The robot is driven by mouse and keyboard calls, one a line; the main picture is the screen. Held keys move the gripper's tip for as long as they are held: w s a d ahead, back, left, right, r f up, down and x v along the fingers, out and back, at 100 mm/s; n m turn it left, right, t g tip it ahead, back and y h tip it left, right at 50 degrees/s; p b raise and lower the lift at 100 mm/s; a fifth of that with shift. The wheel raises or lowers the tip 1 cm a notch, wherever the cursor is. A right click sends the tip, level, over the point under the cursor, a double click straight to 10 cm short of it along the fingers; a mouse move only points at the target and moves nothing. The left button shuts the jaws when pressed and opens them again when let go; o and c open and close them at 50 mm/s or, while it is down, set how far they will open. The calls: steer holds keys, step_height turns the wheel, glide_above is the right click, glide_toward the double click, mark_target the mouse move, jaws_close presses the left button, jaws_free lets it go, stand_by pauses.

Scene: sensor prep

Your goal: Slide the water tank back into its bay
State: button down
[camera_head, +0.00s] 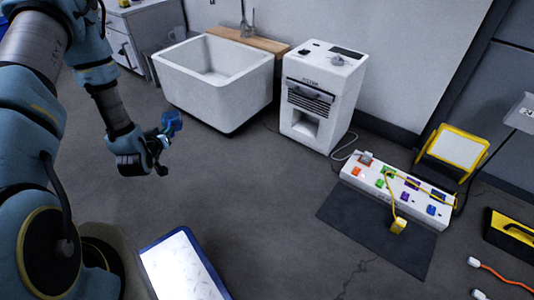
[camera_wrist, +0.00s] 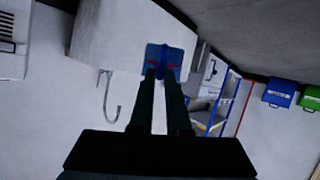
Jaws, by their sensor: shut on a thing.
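My gripper (camera_head: 160,141) is in mid-air left of centre in the head view, in front of the sink. It is shut on a small blue object (camera_head: 171,123), which looks like the water tank. In the wrist view the blue tank (camera_wrist: 164,60), with small red marks, sits between the fingertips (camera_wrist: 163,76). A white machine (camera_head: 345,95) stands to the right of the sink, apart from my gripper. Its front has a dark slotted panel (camera_head: 310,100) and an open recess (camera_head: 303,124) below. I cannot tell which opening is the tank's bay.
The white sink (camera_head: 190,90) stands between my gripper and the back wall. A blue-edged white panel (camera_head: 180,265) is at the bottom. The middle floor is clear.

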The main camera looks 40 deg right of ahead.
steer(key=s+d+f+m+g+h+b, duration=0.2)
steer(key=s+d+f+m+g, duration=0.15)
steer(key=s+d, duration=0.45)
steer(key=s+d+f+m+g+h+b, duration=0.25)
steer(key=s+d+f, duration=0.2)
steer(key=d, duration=0.65)
steer(key=s+d+f+m+g+h+b, duration=0.1)
steer(key=s+d+f+m+g, duration=0.25)
steer(key=s+d, duration=0.45)
steer(key=w+d+f+b, duration=0.1)
steer(key=w+d+b, duration=0.2)
steer(key=d+b, duration=0.3)
steer(key=w+d+b, duration=0.3)
steer(key=d+b, duration=0.3)
steer(key=d, duration=0.9)
steer(key=shift+w+f, duration=0.25)
steer(key=shift+f, duration=0.15)
steer(key=shift+m, duration=0.25)
steer(key=shift+w+a, duration=0.15)
steer(key=shift+w, duration=0.2)
steer(key=shift+f+b, duration=0.4)
steer(key=shift+f, duration=0.3)
steer(key=c, duration=0.8)
jaws_free()
